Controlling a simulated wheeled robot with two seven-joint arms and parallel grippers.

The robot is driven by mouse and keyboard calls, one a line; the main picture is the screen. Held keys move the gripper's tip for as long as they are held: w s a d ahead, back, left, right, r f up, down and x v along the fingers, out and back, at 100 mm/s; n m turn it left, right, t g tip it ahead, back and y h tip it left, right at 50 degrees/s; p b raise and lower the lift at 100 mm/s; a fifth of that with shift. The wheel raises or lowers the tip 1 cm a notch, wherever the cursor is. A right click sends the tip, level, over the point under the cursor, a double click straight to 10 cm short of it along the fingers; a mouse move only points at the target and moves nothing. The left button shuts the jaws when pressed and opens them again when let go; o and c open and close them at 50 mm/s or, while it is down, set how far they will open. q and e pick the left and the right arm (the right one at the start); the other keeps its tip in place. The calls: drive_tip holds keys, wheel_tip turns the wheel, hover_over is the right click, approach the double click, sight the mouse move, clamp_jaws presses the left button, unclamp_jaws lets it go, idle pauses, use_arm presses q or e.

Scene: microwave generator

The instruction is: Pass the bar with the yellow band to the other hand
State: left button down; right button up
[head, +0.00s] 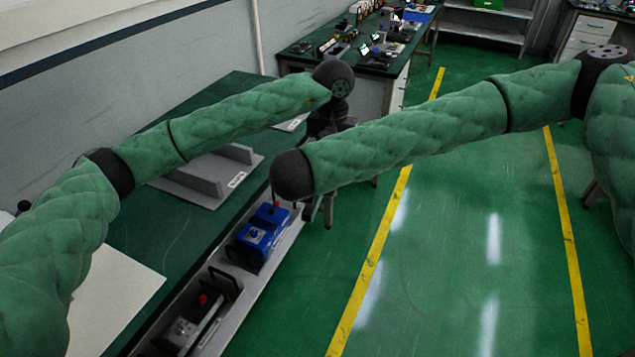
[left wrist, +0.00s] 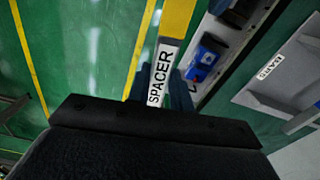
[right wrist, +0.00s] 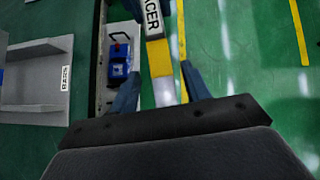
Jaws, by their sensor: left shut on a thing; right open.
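The bar is pale with a "SPACER" label and a yellow band. In the left wrist view the bar (left wrist: 164,72) sits between the fingers of my left gripper (left wrist: 161,78), which is shut on it at the labelled part. The yellow band (left wrist: 178,18) lies beyond those fingertips. In the right wrist view the bar's yellow band (right wrist: 159,58) and plain pale end (right wrist: 164,92) lie between the spread fingers of my right gripper (right wrist: 160,78), with a gap at the right finger. In the head view my arms hide the bar.
A green-topped bench (head: 235,95) runs along the left, with a grey angled fixture (head: 215,170) on it. A blue box (head: 262,232) with a red knob sits on the lower grey ledge. Green floor (head: 450,250) to the right is open.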

clamp_jaws()
use_arm(q)
drive_tip(key=c, duration=1.2)
unclamp_jaws()
drive_tip(key=shift+o, duration=0.2)
